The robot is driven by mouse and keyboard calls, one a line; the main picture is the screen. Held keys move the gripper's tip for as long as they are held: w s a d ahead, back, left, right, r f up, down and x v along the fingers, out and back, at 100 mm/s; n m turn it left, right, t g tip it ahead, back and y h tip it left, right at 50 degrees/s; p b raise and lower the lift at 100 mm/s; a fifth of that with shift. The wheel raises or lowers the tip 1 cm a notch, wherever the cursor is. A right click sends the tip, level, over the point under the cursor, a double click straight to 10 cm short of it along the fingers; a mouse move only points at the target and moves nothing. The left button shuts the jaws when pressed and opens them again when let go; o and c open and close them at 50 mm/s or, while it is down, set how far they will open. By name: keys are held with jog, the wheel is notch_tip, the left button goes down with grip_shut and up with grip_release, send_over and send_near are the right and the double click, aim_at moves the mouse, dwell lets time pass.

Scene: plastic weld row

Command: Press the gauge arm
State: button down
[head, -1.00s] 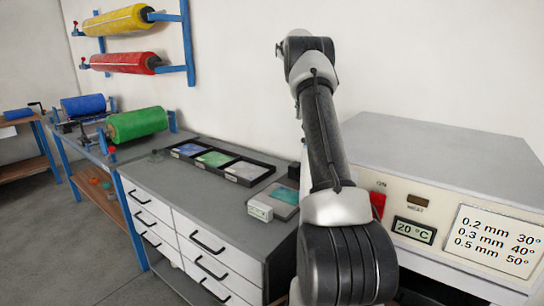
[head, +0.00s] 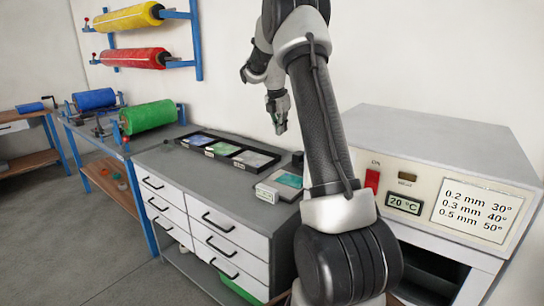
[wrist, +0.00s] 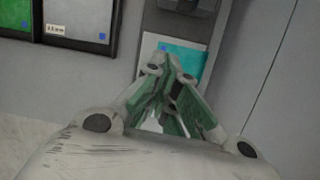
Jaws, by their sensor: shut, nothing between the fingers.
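The gauge (head: 266,192) is a small grey and white device at the right end of the grey bench top. A teal sheet (head: 289,179) lies on it. A dark block (head: 297,159) at its back, partly behind my arm, may be the gauge arm; I cannot tell for sure. My gripper (head: 280,128) is shut and empty, pointing down above and behind the gauge, apart from it. In the wrist view the shut fingertips (wrist: 172,72) show in front of the teal sheet (wrist: 182,57), with a dark part (wrist: 188,5) at the top edge.
A black tray (head: 224,143) with blue, green and pale samples lies left of the gauge. A heater box (head: 430,150) with a red switch and a 20 °C display stands at right. Coloured rolls (head: 147,116) are at left. The bench front is clear.

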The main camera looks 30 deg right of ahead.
jog(key=s+a+f+t+h, duration=0.1)
jog(key=s+a+f+h, duration=0.1)
jog(key=a+f, duration=0.4)
jog(key=shift+f+h, duration=0.5)
jog(key=shift+f, duration=0.6)
jog(key=s+a+r+m+y, duration=0.1)
jog(key=s+a+r+m, duration=0.2)
jog(key=s+r+m, duration=0.35)
jog(key=s+a+r+m, duration=0.3)
jog(key=s+r+m, duration=0.1)
jog(key=s+r, duration=0.55)
jog(key=s+a+m+y, duration=0.1)
jog(key=s+a+m, duration=0.2)
jog(key=s, duration=0.4)
jog(key=s+a+m+t+y, duration=0.1)
jog(key=s+a+m+y, duration=0.1)
jog(key=s+a+m, duration=0.2)
jog(key=s+a+m+y, duration=0.2)
jog(key=s+a, duration=0.3)
jog(key=s, duration=0.5)
jog(key=shift+s+m+t, duration=0.15)
jog(key=shift+m+t, duration=0.25)
jog(key=shift+m, duration=0.25)
